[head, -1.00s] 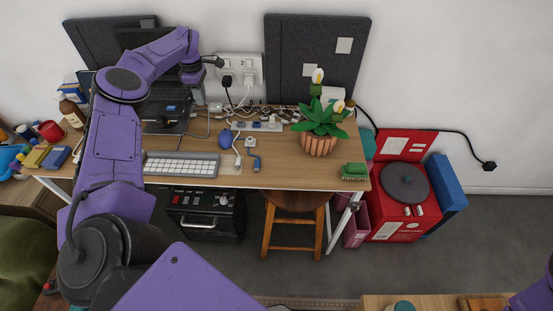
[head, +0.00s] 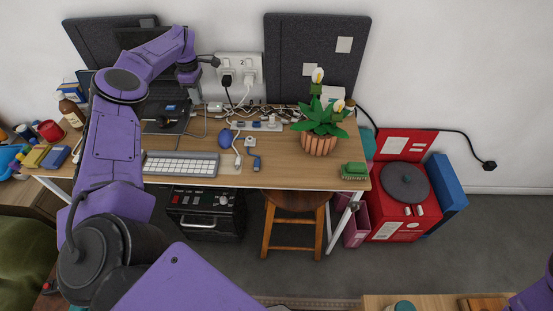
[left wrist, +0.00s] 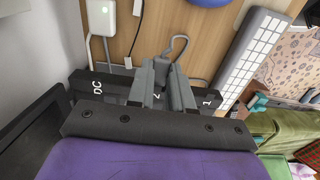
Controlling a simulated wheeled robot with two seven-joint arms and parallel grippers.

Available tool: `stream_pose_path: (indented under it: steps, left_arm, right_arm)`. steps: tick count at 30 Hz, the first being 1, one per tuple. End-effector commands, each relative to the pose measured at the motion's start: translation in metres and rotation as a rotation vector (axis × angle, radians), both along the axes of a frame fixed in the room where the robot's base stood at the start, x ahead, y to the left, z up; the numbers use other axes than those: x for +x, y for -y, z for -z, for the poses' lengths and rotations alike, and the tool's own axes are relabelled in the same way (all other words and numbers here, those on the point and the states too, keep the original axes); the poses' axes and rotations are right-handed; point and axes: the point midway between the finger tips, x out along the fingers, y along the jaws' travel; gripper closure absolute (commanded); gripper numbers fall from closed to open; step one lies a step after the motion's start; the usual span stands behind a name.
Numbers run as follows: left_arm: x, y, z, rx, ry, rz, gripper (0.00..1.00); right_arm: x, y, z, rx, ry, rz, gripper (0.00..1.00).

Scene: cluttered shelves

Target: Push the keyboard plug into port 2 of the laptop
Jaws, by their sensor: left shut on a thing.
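The laptop (head: 165,127) stands open at the back left of the desk, partly hidden by my left arm. In the left wrist view its dark edge (left wrist: 205,97) carries the marks DC, 2 and 1. My left gripper (head: 189,92) is at the laptop's side. In the left wrist view the gripper (left wrist: 163,82) is shut on the grey keyboard plug (left wrist: 161,68), whose cable curves away. The plug lines up with the mark 2; I cannot tell whether its tip is inside the port. The white keyboard (head: 180,165) lies at the desk's front left. My right gripper is out of view.
A wall socket panel (head: 238,68) with plugs is behind the desk. Cables, a blue mouse (head: 225,139) and small adapters (head: 250,142) lie right of the laptop. A potted plant (head: 319,142) stands further right. The desk's front right is mostly clear.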

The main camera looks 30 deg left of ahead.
Motion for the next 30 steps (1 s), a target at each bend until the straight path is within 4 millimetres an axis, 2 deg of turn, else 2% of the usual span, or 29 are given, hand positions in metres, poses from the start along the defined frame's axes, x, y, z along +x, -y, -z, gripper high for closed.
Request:
stream_pose_path:
  steps: [11, 12, 15, 25, 30]
  left_arm:
    - [-0.002, -0.003, 0.0, 0.001, 0.0, -0.002, 1.0]
    - [-0.002, -0.003, 0.0, 0.002, 0.0, -0.002, 0.77]
    - [-0.002, -0.003, 0.0, 0.001, 0.0, -0.001, 0.5]
    - [-0.001, -0.003, -0.005, 0.001, 0.002, 0.0, 0.5]
    - [0.0, -0.003, -0.04, 0.002, 0.006, -0.001, 0.5]
  right_arm:
    - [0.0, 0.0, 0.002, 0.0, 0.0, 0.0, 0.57]
    - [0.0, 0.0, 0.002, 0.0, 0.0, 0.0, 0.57]
    - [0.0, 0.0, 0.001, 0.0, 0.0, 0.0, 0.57]
    - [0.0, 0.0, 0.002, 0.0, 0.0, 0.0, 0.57]
    - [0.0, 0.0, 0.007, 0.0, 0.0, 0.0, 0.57]
